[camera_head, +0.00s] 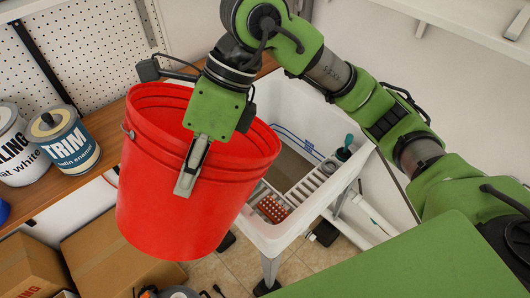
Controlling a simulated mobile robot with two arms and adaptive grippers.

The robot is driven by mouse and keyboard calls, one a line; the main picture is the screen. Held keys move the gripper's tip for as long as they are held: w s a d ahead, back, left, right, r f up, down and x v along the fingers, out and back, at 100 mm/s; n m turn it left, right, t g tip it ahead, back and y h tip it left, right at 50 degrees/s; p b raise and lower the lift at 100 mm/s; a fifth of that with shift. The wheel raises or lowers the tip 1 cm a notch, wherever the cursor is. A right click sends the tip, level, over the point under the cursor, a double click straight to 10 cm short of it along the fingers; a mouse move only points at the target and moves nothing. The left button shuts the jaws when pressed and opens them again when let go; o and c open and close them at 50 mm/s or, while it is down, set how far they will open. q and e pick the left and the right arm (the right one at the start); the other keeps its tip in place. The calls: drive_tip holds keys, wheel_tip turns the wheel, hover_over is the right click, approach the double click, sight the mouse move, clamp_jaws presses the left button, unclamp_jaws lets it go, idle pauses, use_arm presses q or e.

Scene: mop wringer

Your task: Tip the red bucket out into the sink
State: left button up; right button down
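The red bucket (150,190) is large in the middle left of the head view, roughly upright, to the left of the sink and overlapping its left edge in the picture. My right gripper (188,178) comes over the bucket from above and is shut on its near rim, with a finger against the outer wall; the inner finger is hidden. The bucket appears held up off the floor. The bucket's contents are not visible. The white sink (352,160) stands behind and right of the bucket, its basin partly hidden by it. My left gripper is not in view.
A wooden shelf (105,150) at left bears paint cans (66,140). Cardboard boxes (110,258) lie below. A pegboard (90,45) is behind.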

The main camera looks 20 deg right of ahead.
drive_tip(key=shift+s+a+r+t+h+p, duration=0.2)
drive_tip(key=shift+a+r+h+p, duration=0.15)
drive_tip(key=shift+a, duration=0.25)
drive_tip(key=shift+s+a+r+t+h+p, duration=0.15)
drive_tip(key=shift+a+r+h+p, duration=0.1)
drive_tip(key=shift+a+r+h, duration=0.25)
drive_tip(key=a, duration=0.1)
drive_tip(key=s+a+f+t+h+b, duration=0.1)
drive_tip(key=a+f+h, duration=0.1)
drive_tip(key=shift+s+a+f+h+b, duration=0.15)
drive_tip(key=shift+a+f+h+b, duration=0.1)
drive_tip(key=shift+b, duration=0.05)
drive_tip(key=shift+s+a+f+t+h, duration=0.1)
drive_tip(key=shift+a+f+t+h, duration=0.15)
drive_tip(key=shift+a+t+h, duration=0.1)
drive_tip(key=shift+t+h, duration=0.3)
drive_tip(key=shift+h, duration=0.65)
drive_tip(key=shift+s+a+f+b, duration=0.1)
drive_tip(key=shift+a+f+b, duration=0.1)
drive_tip(key=shift+f+b, duration=0.85)
drive_tip(key=shift+a+f+b, duration=0.15)
drive_tip(key=shift+f+b, duration=0.65)
drive_tip(key=shift+f, duration=0.3)
